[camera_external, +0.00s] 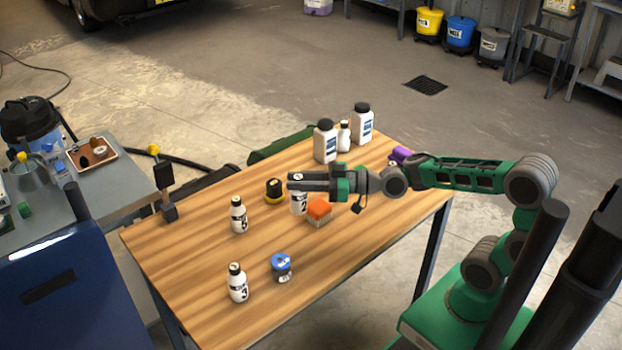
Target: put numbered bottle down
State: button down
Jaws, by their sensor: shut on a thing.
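My gripper (297,183) reaches in from the right over the middle of the wooden table (190,265). It is shut on a white numbered bottle (299,204), whose label seems to read 2. The bottle is upright, and the fingers cross its upper part. I cannot tell whether its base touches the table. Another numbered bottle (238,216) stands to the left; its digit is unclear. A bottle marked 3 (238,286) stands nearer the front edge.
An orange brush (319,209) sits close right of the held bottle, and a black-and-yellow round item (274,190) close left. A blue-lidded tin (281,268) stands in front. White bottles (325,145) stand at the back. The table's front right is clear.

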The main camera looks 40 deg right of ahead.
jog(key=s+d+r, duration=0.3)
jog(key=s+d, duration=0.1)
jog(key=s, duration=0.3)
jog(key=w+d+f+m+t+h, duration=0.2)
jog(key=w+d+m+h, duration=0.15)
jog(key=d, duration=0.65)
jog(key=w+d+f+m+t+h, duration=0.2)
jog(key=w+d+t+h, duration=0.15)
jog(key=d, duration=0.65)
jog(key=s+d+m+h, duration=0.1)
jog(key=d+m+h, duration=0.3)
jog(key=d, duration=1.5)
jog(key=s+a+r+n+y+b, duration=0.15)
jog(key=a+r+n+y, duration=0.25)
jog(key=a, duration=0.4)
jog(key=shift+n+g, duration=0.25)
jog(key=shift+g, duration=0.2)
jog(key=shift+w+d+f+b, duration=0.5)
jog(key=shift+w+f+b, duration=0.05)
jog(key=shift+w+f, duration=1.7)
jog(key=shift+w+d+f+b, duration=0.5)
jog(key=shift+w+f+b, duration=0.05)
jog(key=shift+w+f, duration=1.65)
jog(key=shift+w+d+f+b, duration=0.5)
jog(key=shift+w+f+b, duration=0.05)
jog(key=shift+w+f, duration=1.7)
jog(key=c, duration=1.2)
grip_release()
jog(key=shift+r, duration=0.1)
